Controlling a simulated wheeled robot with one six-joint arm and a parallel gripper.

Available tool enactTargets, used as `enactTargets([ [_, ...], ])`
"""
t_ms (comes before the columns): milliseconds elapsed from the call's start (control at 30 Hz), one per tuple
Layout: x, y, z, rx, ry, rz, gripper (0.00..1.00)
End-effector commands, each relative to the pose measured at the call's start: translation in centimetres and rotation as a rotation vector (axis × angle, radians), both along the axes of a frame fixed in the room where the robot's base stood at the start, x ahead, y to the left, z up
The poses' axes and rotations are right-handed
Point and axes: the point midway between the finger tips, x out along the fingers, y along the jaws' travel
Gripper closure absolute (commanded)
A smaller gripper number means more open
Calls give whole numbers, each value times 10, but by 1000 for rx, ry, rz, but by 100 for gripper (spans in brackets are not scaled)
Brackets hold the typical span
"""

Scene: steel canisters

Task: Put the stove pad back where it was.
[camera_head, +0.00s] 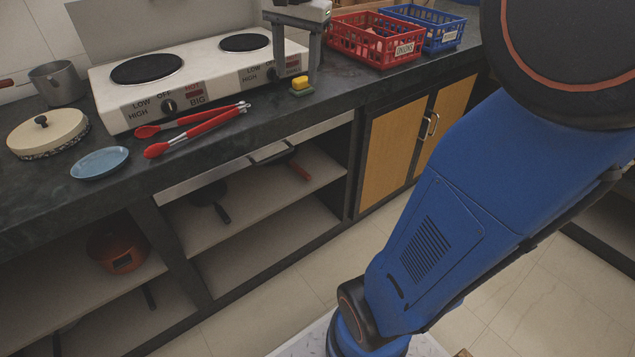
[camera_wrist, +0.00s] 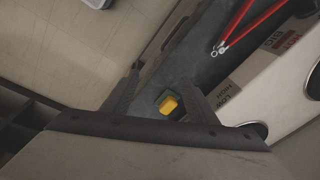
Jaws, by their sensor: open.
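A small pad (camera_head: 301,88), yellow on top with a dark green underside, lies on the dark counter in front of the right end of the white two-burner stove (camera_head: 190,80). My gripper (camera_head: 297,74) points down over the counter with its two fingers apart, just above and around the pad's place. In the wrist view the pad (camera_wrist: 170,104) shows between the open fingers, nearer the right one, and my gripper (camera_wrist: 160,80) holds nothing. I cannot tell whether a finger touches the pad. Part of the stove's right end is hidden behind my gripper.
Red-handled tongs (camera_head: 192,131) lie in front of the stove. A blue plate (camera_head: 100,163), a lidded pan (camera_head: 47,134) and a grey pot (camera_head: 57,84) stand left. A red crate (camera_head: 372,42) and a blue crate (camera_head: 428,27) stand right. Counter around the pad is clear.

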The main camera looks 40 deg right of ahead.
Motion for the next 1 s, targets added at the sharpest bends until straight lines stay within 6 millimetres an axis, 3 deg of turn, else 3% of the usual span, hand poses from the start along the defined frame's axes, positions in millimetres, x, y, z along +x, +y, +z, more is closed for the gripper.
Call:
enactTargets([
  [200, -63, 34, -33, -53, -71, 286, 47],
  [600, -166, 74, -120, -185, -193, 791, 47],
  [800, -195, 82, -155, -239, -230, 955, 47],
  [1000, -203, 84, -166, -257, -242, 1006, 47],
])
